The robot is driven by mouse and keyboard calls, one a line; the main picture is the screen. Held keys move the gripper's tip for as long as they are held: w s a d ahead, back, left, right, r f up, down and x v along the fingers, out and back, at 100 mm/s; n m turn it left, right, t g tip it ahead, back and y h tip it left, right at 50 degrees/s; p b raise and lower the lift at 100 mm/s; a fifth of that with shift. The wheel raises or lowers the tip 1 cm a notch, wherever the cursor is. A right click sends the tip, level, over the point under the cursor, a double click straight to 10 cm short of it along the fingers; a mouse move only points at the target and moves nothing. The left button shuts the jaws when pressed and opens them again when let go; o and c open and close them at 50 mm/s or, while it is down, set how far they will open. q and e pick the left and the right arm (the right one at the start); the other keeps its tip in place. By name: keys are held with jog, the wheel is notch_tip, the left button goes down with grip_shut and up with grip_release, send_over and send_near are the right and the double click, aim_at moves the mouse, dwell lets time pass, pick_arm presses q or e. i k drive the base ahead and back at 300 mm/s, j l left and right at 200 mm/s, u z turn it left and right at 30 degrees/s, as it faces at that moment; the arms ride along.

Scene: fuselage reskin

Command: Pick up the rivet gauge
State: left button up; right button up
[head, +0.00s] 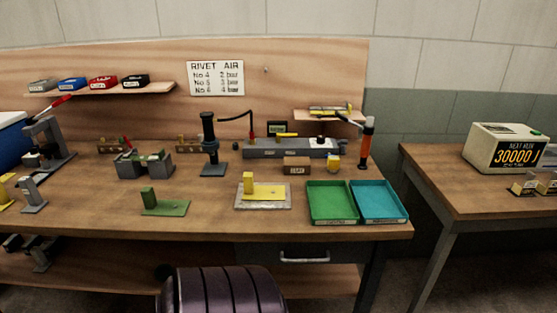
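I cannot tell for certain which item is the rivet gauge. A yellow piece with a flat base and an upright block (262,191) sits on a pale plate (277,204) near the bench's front, left of the green tray. A similar green piece (163,206) stands further left. A small yellow item (333,162) stands behind the trays, beside a small brown box (296,166). Neither of my grippers is in view.
A green tray (332,219) and a blue tray (379,216) lie at the wooden bench's (220,220) right front. A black upright tool (210,140) stands mid-bench. A dark ribbed seat-like shape (222,292) is before the bench. A second table (450,190) stands right, across a gap.

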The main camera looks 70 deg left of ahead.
aim_at(333, 162)
jog(key=u, duration=1.9)
